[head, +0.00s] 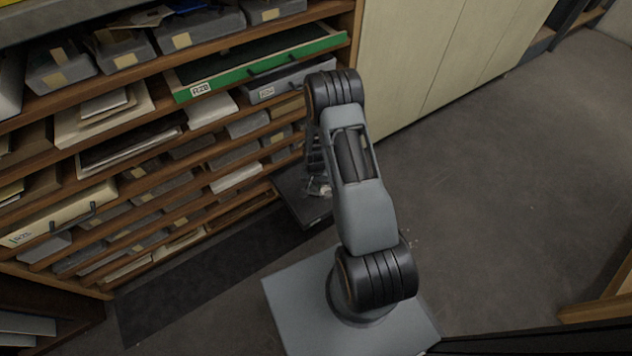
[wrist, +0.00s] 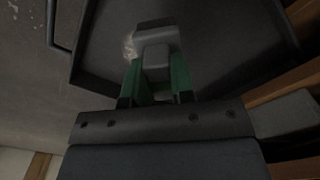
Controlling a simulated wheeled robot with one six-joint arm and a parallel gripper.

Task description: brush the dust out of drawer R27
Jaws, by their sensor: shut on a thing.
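A dark drawer (head: 300,205) is pulled out low from the shelving in the head view, partly hidden by my arm. Its label is not visible. In the wrist view the drawer's dark floor (wrist: 225,60) and raised rim fill the upper middle. My gripper (wrist: 156,85) has green fingers shut on a grey block-like tool, likely the brush (wrist: 156,52), held over the drawer. Its bristles are not clearly visible. A pale patch of dust (wrist: 130,44) lies just left of the tool. In the head view my gripper is mostly hidden behind my arm.
The wooden shelving holds grey boxes, papers, a green drawer (head: 262,66) labelled R28, a grey drawer (head: 290,80) beside it, and a cream drawer (head: 60,215) at lower left. A dark mat (head: 215,265) lies before the shelves. Pale specks lie on the floor (head: 480,170), which is mostly clear rightward.

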